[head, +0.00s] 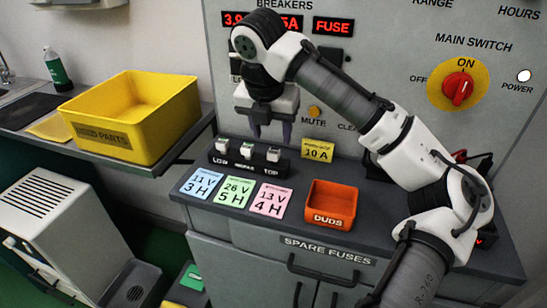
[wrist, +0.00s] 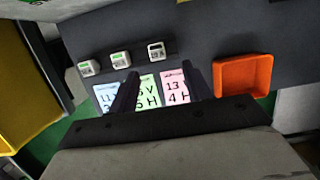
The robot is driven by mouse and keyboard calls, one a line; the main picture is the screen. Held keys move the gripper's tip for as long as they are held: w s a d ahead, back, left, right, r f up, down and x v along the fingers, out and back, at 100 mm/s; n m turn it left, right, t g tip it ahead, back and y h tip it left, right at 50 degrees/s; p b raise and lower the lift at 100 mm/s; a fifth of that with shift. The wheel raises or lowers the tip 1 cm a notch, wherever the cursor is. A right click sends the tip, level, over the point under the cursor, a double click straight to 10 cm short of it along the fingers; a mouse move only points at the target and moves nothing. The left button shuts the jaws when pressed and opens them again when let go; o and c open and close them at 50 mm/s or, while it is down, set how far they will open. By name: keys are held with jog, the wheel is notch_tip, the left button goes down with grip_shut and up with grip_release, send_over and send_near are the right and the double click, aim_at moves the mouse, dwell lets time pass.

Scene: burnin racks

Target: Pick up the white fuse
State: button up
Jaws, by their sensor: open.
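Three small white-bodied blocks stand in a row in a black holder marked LOW and TOP: a left block (head: 221,146), a middle block (head: 246,151) and a right block (head: 273,154). They look like fuses; I cannot tell which one is meant. In the wrist view the left block (wrist: 86,68) and middle block (wrist: 120,59) show green patches, and the right block (wrist: 156,50) a dark face. My gripper (head: 269,132) is open, empty and pointing down above the holder's right part. Its fingers also show in the wrist view (wrist: 160,83), apart from the blocks.
Blue (head: 201,183), green (head: 234,192) and pink (head: 271,201) cards lie in front of the holder. An orange DUDS bin (head: 331,218) is to their right. A yellow 10 A card (head: 317,150) stands behind. A yellow parts bin (head: 160,130) is at left. The panel rises close behind.

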aim_at(273, 151)
jog(key=shift+w+x, duration=0.15)
jog(key=shift+x, duration=1.6)
jog(key=shift+w+x, duration=0.15)
jog(key=shift+x, duration=1.6)
jog(key=shift+a+r, duration=0.1)
jog(key=shift+r, duration=0.05)
jog(key=c, duration=0.9)
jog(key=shift+r, duration=0.1)
notch_tip(273, 151, up, 20)
jog(key=p, duration=0.2)
